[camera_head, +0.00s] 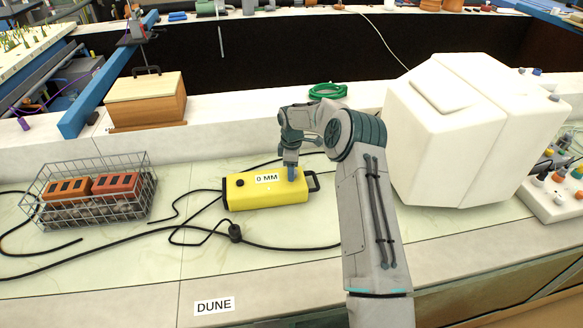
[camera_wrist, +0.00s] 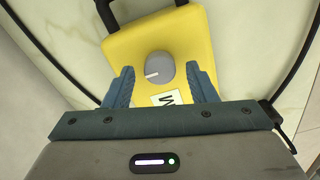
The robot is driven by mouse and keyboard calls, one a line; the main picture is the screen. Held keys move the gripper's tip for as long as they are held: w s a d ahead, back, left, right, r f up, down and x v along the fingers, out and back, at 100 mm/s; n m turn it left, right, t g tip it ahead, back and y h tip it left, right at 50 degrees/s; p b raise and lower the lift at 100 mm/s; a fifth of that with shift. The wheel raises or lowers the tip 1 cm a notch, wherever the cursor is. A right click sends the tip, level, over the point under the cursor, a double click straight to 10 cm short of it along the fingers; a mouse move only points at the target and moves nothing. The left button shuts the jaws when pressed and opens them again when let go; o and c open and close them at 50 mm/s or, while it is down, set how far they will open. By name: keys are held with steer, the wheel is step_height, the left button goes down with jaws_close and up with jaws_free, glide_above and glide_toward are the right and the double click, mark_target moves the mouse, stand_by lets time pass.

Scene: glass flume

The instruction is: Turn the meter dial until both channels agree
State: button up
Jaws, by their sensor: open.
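The meter is a yellow box (camera_head: 245,196) lying on the pale bench, with a label reading "0 MM" and a dark handle at its right end. In the wrist view, the yellow meter (camera_wrist: 125,50) carries a round grey dial (camera_wrist: 159,68) with a white mark pointing to the left. My gripper (camera_head: 292,173) points down over the right part of the meter and hides the dial in the head view. In the wrist view, my gripper (camera_wrist: 164,80) is open, with one blue finger on each side of the dial and a gap to it. I cannot tell what the channels read.
A wire basket (camera_head: 100,208) with orange-red blocks stands at the left. Black cables (camera_head: 200,240) run across the bench around the meter. A large white block (camera_head: 470,130) stands at the right. A wooden box (camera_head: 146,98) and a green coil (camera_head: 328,90) sit behind.

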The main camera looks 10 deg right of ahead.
steer(key=shift+f, duration=0.15)
steer(key=shift+c, duration=0.3)
steer(key=c, duration=0.9)
